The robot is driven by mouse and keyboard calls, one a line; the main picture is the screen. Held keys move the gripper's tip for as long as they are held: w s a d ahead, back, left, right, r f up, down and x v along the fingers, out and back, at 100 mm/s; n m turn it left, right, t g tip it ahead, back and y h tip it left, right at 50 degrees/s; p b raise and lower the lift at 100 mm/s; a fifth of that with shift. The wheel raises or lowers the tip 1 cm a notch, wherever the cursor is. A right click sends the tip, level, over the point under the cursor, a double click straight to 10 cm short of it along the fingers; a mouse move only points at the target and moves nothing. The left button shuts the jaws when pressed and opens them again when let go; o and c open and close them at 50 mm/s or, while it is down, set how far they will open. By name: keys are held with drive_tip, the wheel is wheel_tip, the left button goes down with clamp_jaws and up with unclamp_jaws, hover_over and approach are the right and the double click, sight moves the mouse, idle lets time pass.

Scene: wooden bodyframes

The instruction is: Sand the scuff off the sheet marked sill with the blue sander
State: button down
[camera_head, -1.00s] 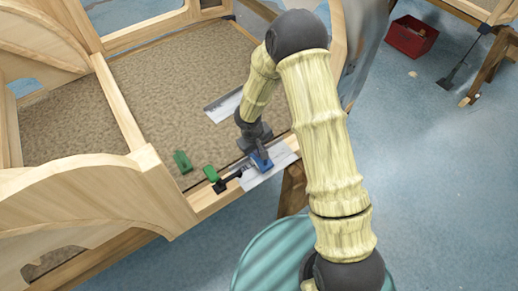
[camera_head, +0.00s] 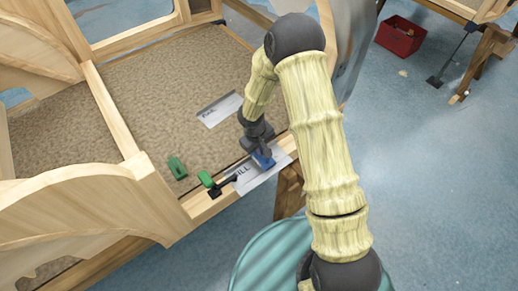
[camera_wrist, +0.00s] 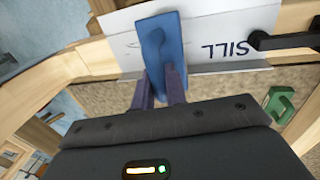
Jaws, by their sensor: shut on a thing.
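The sheet marked SILL (camera_head: 274,168) is a pale metal plate lying on the wooden sill rail; it also shows in the wrist view (camera_wrist: 220,25). The blue sander (camera_head: 264,160) rests on or just over the sheet, right of the lettering in the head view. In the wrist view the sander (camera_wrist: 163,45) stands between my fingers and the sheet. My gripper (camera_wrist: 160,88) is shut on the sander. A faint thin mark shows on the sheet beside the sander in the wrist view; whether it is the scuff I cannot tell. The sander hides part of the sheet.
Another green piece (camera_head: 177,167) stands on the textured floor panel. A second lettered sheet (camera_head: 220,109) lies farther back. A red box (camera_head: 400,38) stands on the blue floor.

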drive_tip(key=shift+d+f, duration=0.1)
drive_tip(key=shift+d, duration=0.05)
drive_tip(key=shift+w+d+p, duration=0.5)
drive_tip(key=shift+w+d, duration=0.6)
drive_tip(key=shift+d, duration=0.3)
drive_tip(key=shift+r, duration=0.2)
drive_tip(key=shift+w+d+r+p, duration=0.1)
drive_tip(key=shift+w+d+p, duration=0.2)
drive_tip(key=shift+w+d, duration=0.3)
drive_tip(key=shift+w+d+p, duration=0.3)
drive_tip(key=shift+w+d, duration=0.1)
drive_tip(key=shift+d, duration=0.4)
drive_tip(key=shift+r, duration=0.1)
drive_tip(key=shift+s+a+r+b, duration=0.1)
drive_tip(key=shift+s+a+b, duration=0.4)
drive_tip(key=shift+a, duration=0.25)
drive_tip(key=shift+s+a+b, duration=0.4)
drive_tip(key=shift+s+a, duration=0.1)
drive_tip(key=shift+a, duration=0.2)
drive_tip(key=shift+a, duration=0.1)
